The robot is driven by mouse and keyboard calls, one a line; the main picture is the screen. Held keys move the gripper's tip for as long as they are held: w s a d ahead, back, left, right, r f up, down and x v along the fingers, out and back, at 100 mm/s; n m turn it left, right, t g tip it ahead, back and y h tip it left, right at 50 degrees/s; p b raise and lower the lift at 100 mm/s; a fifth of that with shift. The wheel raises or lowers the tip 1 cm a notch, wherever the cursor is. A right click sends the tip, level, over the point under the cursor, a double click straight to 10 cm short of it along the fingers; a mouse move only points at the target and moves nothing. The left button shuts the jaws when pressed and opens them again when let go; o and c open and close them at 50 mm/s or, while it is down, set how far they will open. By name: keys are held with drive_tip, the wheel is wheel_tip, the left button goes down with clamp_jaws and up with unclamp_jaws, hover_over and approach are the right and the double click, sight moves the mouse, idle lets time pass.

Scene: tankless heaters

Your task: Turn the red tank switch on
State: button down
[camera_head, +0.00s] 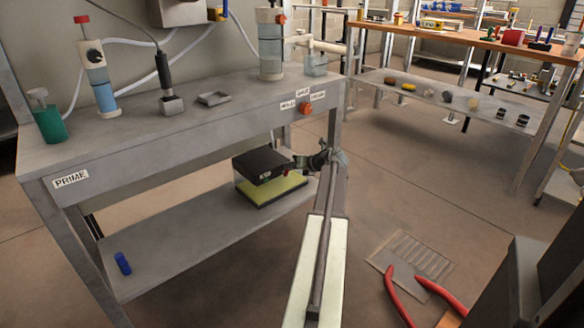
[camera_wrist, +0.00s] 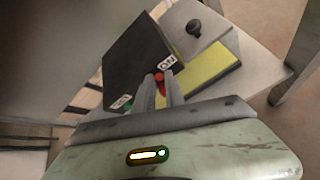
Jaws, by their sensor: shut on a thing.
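The red tank switch (camera_wrist: 159,77) shows in the wrist view on the edge of a black-topped box (camera_wrist: 142,60), between a white ON label (camera_wrist: 167,62) and a second label (camera_wrist: 122,102) that is hard to read. My gripper (camera_wrist: 161,86) has its two fingers close together with the red switch at their tips, and is shut on it. The fingers hide part of the switch, so its exact angle is unclear. In the head view the black box (camera_head: 262,164) sits on the bench's lower shelf, and my gripper (camera_head: 301,162) reaches its right side.
A yellow-green slab (camera_head: 272,190) lies under the box on the lower shelf (camera_head: 170,265). A blue cylinder (camera_head: 123,263) lies at left. The grey bench top (camera_head: 190,130) is above, with a red knob (camera_head: 306,109) on its edge. Red-handled pliers (camera_head: 400,290) show at lower right.

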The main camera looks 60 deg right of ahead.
drive_tip(key=shift+s, duration=0.1)
drive_tip(key=c, duration=1.4)
unclamp_jaws()
drive_tip(key=p+v, duration=0.4)
drive_tip(key=v, duration=0.3)
drive_tip(key=shift+s, duration=0.35)
drive_tip(key=shift+a+r, duration=0.1)
drive_tip(key=shift+r, duration=0.05)
